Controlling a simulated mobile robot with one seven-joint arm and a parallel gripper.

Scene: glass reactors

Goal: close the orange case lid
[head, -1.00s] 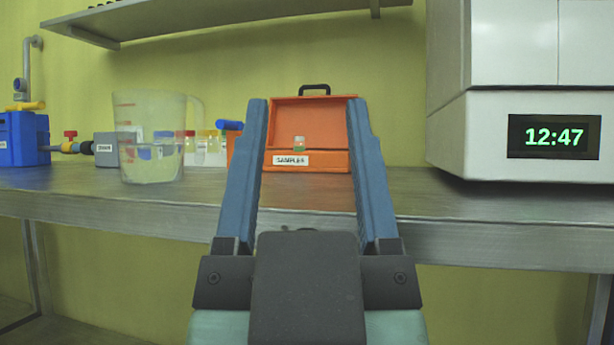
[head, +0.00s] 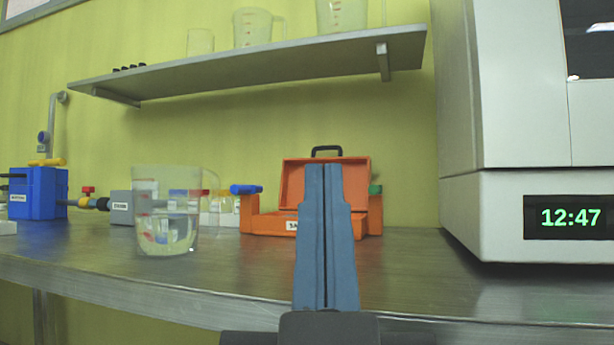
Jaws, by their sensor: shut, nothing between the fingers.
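The orange case (head: 265,222) stands on the bench toward the back wall. Its lid (head: 292,186) is open and upright behind the base, with a dark handle (head: 326,151) on its top edge. A white label shows partly on the case's front. My gripper (head: 324,168) is shut and empty, its two blue fingers pressed together. In the picture the fingers stand in front of the case and hide the middle of its lid and base. They look apart from the case, on the near side of it. The inside of the case is hidden.
A clear beaker (head: 165,235) stands to the left on the bench (head: 240,275). Blue valve equipment (head: 38,195) is farther left. A white machine (head: 520,200) with a clock display stands to the right. A shelf (head: 250,67) with glassware hangs above.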

